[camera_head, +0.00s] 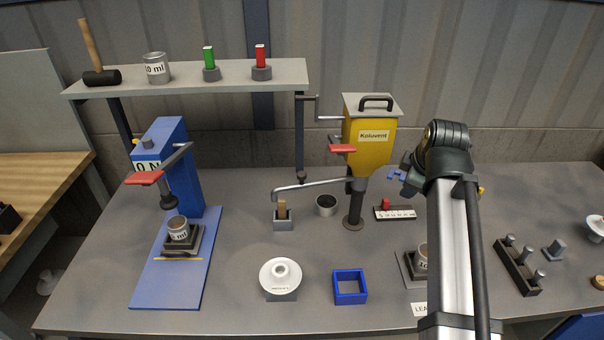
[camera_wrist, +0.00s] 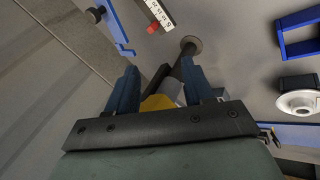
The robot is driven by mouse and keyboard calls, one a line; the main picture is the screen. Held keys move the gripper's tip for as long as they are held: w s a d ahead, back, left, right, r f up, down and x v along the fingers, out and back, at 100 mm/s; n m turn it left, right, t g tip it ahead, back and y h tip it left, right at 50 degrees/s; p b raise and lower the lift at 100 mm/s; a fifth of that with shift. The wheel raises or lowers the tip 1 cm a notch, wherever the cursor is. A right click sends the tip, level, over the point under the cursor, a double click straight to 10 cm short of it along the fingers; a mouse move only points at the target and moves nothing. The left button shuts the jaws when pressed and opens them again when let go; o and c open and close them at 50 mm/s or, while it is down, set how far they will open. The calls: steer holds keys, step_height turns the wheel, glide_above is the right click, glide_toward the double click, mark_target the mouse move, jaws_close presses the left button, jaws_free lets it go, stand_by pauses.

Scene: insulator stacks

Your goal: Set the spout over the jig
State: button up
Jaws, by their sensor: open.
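The spout (camera_head: 318,186) is a thin grey pipe. It reaches left from the foot of the yellow Koluvent dispenser (camera_head: 368,138) and its bent end is above a small grey block with a wooden piece. I cannot tell for sure that this is the jig. My gripper (camera_head: 398,176) is open and empty, just right of the dispenser. In the wrist view, the post (camera_wrist: 188,58) and some yellow show beyond the blue fingers.
A ruled strip with a red slider (camera_head: 394,213) lies by the post. A blue press (camera_head: 172,190) is at left, a pin rack (camera_head: 518,264) at right.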

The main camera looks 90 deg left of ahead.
steer(key=s+r+n+t+h, duration=0.1)
steer(key=s+r+n+t, duration=0.1)
steer(key=s+r, duration=0.3)
steer(key=s+r+n+t+h, duration=0.1)
steer(key=s+r+n+t, duration=0.1)
steer(key=s+r+n, duration=0.2)
steer(key=s+r+n+t+h, duration=0.2)
steer(key=s+r+n, duration=0.1)
steer(key=s+r, duration=0.4)
steer(key=shift+s+d+r+t, duration=0.1)
steer(key=shift+s+t, duration=0.2)
steer(key=shift+t, duration=0.1)
steer(key=s+a, duration=0.1)
steer(key=s, duration=0.5)
steer(key=m+t, duration=0.1)
glide_toward(301, 174)
steer(key=x, duration=1)
steer(key=shift+a, duration=0.15)
jaws_close()
